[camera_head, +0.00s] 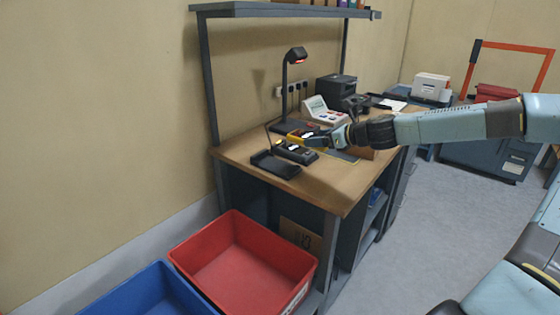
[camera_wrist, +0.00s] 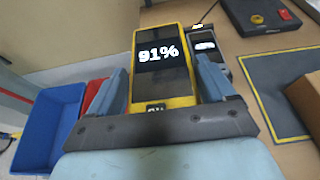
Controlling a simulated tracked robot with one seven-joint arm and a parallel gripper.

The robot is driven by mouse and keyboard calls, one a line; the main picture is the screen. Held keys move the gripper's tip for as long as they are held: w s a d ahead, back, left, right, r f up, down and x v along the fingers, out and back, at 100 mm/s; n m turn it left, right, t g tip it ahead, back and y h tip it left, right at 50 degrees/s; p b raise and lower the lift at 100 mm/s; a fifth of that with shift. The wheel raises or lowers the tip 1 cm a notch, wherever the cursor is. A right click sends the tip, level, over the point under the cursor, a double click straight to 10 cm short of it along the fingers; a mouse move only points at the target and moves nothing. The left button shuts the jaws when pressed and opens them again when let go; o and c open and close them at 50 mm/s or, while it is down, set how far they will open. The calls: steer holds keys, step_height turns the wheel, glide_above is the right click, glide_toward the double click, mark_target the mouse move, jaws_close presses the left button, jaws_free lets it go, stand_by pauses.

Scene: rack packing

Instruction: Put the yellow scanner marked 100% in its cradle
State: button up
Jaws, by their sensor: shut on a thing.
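A yellow scanner (camera_wrist: 161,66) with a dark screen reading 91% is between the fingers of my gripper (camera_wrist: 168,88) in the wrist view. The gripper is shut on its sides. An empty-looking black tray or cradle (camera_head: 275,165) lies at the bench's near left. No 100% marking is readable.
A lamp on a post (camera_head: 287,80) stands behind the gripper. A white device (camera_head: 322,112) and a black box (camera_head: 336,88) are farther back. A yellow-outlined mat (camera_wrist: 275,75) and a brown box lie right. Red (camera_head: 204,262) and blue (camera_head: 150,292) bins stand below the bench.

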steer(key=x, duration=0.6)
steer(key=s+x, duration=0.1)
steer(key=x, duration=0.2)
steer(key=shift+a+f, duration=0.25)
steer(key=shift+a, duration=0.15)
glide_above(283, 168)
steer(key=f, duration=0.2)
steer(key=d+f, duration=0.1)
steer(key=f, duration=0.1)
steer(key=shift+s+f, duration=0.2)
steer(key=shift+w+a+f, duration=0.25)
steer(key=shift+a+f, duration=0.15)
steer(key=shift+f, duration=0.15)
step_height(283, 168, down, 3)
steer(key=shift+w+a, duration=0.1)
steer(key=shift+a, duration=0.05)
steer(key=shift+c, duration=1.3)
steer(key=shift+f, duration=0.35)
steer(key=shift+c, duration=1.4)
steer(key=o, duration=1.6)
steer(key=shift+o, duration=0.2)
